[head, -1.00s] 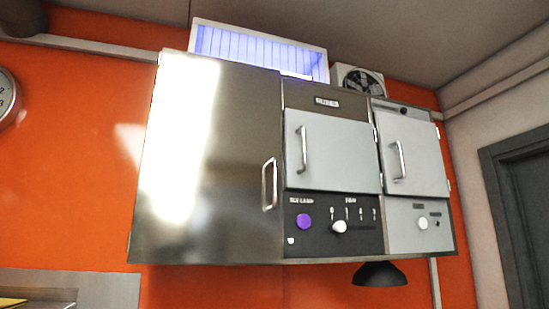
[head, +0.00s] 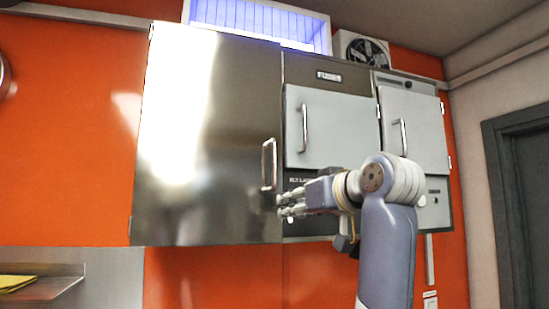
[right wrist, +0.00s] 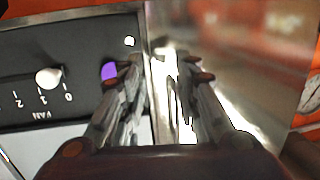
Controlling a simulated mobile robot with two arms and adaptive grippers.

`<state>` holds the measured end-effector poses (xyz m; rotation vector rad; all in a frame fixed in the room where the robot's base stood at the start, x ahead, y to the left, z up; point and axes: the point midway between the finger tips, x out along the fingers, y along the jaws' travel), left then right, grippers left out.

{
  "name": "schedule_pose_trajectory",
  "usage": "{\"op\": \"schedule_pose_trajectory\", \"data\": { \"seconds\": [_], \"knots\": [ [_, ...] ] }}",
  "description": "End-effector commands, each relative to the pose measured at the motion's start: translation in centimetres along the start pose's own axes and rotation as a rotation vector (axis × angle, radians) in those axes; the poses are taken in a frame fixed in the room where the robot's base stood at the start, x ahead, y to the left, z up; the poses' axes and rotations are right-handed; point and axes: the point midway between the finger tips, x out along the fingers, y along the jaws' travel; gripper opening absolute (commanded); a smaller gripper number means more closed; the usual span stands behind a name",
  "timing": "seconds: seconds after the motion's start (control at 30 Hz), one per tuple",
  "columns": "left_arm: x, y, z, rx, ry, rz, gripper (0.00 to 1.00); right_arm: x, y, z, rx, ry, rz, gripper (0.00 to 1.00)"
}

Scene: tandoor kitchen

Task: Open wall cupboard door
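The wall cupboard's tall steel door (head: 215,110) is shut, on the left of the wall unit. Its vertical bar handle (head: 269,165) is near the door's right edge. My right gripper (head: 281,205) is just below and slightly right of the handle's lower end, sideways in front of the unit. In the right wrist view my right gripper (right wrist: 158,76) has its fingers apart, facing the seam between steel door (right wrist: 235,60) and dark control panel (right wrist: 60,70). A bright bar, perhaps the handle, shows between the fingers; contact cannot be told. My left gripper is out of view.
Two grey doors with handles, the middle door (head: 330,125) and right door (head: 413,130), adjoin the steel door. A blue-lit box (head: 258,22) and fan (head: 365,50) sit on top. A steel shelf (head: 45,290) is lower left. Space before the steel door is clear.

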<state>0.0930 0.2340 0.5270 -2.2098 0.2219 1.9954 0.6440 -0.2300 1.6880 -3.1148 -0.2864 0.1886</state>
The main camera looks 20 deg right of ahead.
Motion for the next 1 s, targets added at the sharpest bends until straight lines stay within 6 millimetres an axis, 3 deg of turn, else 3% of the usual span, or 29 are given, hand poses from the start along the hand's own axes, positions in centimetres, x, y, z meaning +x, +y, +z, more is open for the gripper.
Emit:
{"op": "schedule_pose_trajectory", "data": {
  "seconds": [0.03, 0.13, 0.27, 0.37, 0.47, 0.8, 1.0],
  "knots": [
    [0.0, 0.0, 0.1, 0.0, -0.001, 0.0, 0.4, -1.7, -0.5, -2.7, -0.005, 0.034, -0.012, 0.29],
    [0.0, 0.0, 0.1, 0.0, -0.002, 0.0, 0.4, -4.1, -1.2, -6.2, -0.012, 0.078, -0.031, 0.29],
    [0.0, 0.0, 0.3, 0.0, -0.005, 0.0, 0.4, -5.9, -1.7, -8.5, -0.018, 0.11, -0.045, 0.29],
    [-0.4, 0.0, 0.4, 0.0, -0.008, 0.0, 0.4, -5.9, -1.9, -9.2, -0.019, 0.116, -0.049, 0.29],
    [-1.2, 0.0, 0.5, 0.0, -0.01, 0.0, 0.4, -4.8, -1.9, -9.6, -0.018, 0.115, -0.049, 0.29],
    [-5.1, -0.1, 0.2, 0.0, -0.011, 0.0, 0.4, 1.5, -2.3, -10.5, -0.019, 0.114, -0.049, 0.29],
    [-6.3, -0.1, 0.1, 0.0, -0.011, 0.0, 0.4, 3.8, -2.3, -10.5, -0.018, 0.116, -0.048, 0.29]
  ]
}}
